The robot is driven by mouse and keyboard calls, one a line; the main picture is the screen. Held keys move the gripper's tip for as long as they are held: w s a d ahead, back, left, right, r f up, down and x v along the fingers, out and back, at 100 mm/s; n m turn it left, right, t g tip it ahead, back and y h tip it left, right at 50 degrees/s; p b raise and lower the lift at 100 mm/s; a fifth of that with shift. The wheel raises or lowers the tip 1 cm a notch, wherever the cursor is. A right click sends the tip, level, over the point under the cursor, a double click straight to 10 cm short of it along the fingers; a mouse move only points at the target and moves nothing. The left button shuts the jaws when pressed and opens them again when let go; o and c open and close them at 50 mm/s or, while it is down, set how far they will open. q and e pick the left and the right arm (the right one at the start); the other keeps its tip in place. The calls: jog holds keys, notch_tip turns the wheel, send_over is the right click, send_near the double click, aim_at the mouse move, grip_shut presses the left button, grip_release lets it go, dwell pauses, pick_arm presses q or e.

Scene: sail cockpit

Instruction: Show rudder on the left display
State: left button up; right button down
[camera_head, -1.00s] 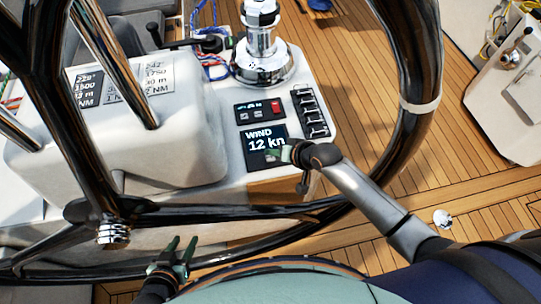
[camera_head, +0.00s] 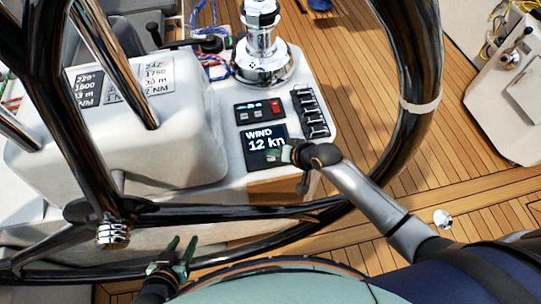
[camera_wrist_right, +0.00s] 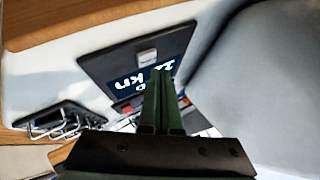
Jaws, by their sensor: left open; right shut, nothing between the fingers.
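A square dark display (camera_head: 264,150) reading "WIND 12 kn" lies on the white console. Two more displays sit on the raised pod: a dark one (camera_head: 86,88) at the left with lines of figures, and a pale grey one (camera_head: 146,80) to its right, partly behind a wheel spoke. My right gripper (camera_head: 275,155) is shut and empty, its fingertips over the display's lower right part. In the right wrist view the shut fingers (camera_wrist_right: 161,78) point at the display (camera_wrist_right: 140,65), near a small pale button (camera_wrist_right: 148,55); contact cannot be told. My left gripper (camera_head: 180,248) is open and empty at lower left.
The black steering wheel (camera_head: 413,90) rings the console, its spokes crossing in front. Wooden deck lies to the right.

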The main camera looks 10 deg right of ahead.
aim_at(273, 160)
jog(key=shift+f, duration=0.4)
jog(key=shift+f+b, duration=0.3)
jog(key=shift+f, duration=0.2)
dwell(0.5)
jog(key=shift+r, duration=0.1)
jog(key=shift+r+p, duration=0.8)
jog(key=shift+p, duration=0.3)
notch_tip(273, 160, up, 3)
jog(key=shift+f+p, duration=0.1)
jog(key=shift+p, duration=1.05)
jog(key=shift+r, duration=1.1)
